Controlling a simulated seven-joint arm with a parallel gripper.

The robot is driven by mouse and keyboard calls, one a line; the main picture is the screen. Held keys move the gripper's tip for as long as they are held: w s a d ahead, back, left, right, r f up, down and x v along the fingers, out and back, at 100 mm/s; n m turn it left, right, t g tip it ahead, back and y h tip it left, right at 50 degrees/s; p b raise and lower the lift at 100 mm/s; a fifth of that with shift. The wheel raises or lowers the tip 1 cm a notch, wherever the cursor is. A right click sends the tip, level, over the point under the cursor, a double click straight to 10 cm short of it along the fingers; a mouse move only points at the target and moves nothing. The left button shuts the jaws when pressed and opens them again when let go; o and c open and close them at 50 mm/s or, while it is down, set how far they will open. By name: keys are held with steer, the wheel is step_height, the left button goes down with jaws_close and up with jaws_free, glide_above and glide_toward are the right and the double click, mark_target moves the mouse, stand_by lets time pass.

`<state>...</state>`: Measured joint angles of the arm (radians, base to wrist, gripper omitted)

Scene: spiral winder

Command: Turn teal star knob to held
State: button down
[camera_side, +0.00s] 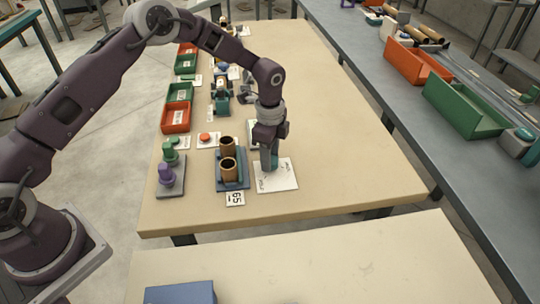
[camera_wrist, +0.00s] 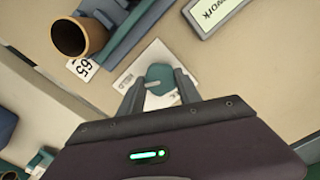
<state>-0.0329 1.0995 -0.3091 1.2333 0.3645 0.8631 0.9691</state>
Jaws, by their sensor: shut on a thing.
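The teal star knob (camera_wrist: 160,74) sits on a white marked plate (camera_wrist: 133,66) in the wrist view. A small pale mark shows on its top. My gripper (camera_wrist: 161,87) is shut on the knob, with one grey finger on each side of it. In the side view my gripper (camera_side: 269,160) points straight down over the white plate (camera_side: 287,181), at the front of the tan table. There the fingers mostly hide the knob. Dark lettering lies on the plate by the knob, too small to read surely.
Two brown tubes stand in a blue-grey holder (camera_side: 232,184) just left of the plate, with a "65" card (camera_side: 235,199) in front. A grey base with purple and green knobs (camera_side: 171,178) is further left. The table right of the plate (camera_side: 350,150) is clear.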

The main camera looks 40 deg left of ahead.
steer(key=c, duration=0.8)
jaws_free()
steer(key=shift+c, duration=0.2)
steer(key=shift+r, duration=0.1)
